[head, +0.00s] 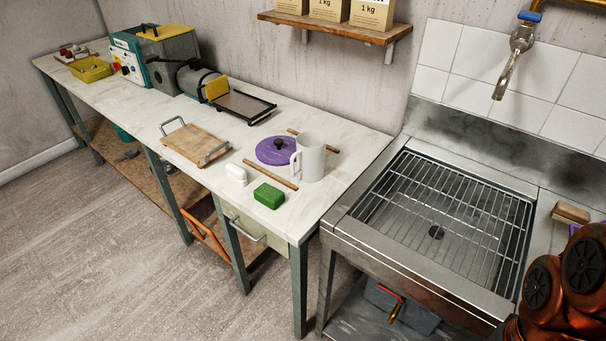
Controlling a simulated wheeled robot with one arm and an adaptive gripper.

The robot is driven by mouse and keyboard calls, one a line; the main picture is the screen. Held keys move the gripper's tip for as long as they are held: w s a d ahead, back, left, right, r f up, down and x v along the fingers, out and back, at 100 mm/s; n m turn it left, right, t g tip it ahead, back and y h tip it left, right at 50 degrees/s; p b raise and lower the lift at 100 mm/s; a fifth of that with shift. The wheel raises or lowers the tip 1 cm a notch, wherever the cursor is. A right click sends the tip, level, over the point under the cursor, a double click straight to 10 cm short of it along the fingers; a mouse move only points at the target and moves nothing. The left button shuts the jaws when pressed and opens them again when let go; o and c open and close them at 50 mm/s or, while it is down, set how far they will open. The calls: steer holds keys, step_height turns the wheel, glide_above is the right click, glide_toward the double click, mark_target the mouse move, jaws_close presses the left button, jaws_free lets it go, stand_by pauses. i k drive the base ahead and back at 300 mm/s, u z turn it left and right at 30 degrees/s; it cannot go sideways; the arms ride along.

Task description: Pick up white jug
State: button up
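The white jug (311,158) stands upright near the right end of the long white-topped table, with its handle toward the left. No fingers of my gripper can be made out. Orange-brown and black rounded parts, likely my own arm, fill the lower right corner.
A green block (269,195) and a small white object (236,174) lie in front of the jug. A wooden tray (195,144) is farther left. A metal sink (440,222) with a grid adjoins the table's right side. Open floor (110,250) lies at left front.

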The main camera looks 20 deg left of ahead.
mark_target(309, 153)
steer(key=k, duration=0.6)
steer(key=u, duration=1.8)
steer(key=i, duration=2.8)
steer(key=z, duration=1.9)
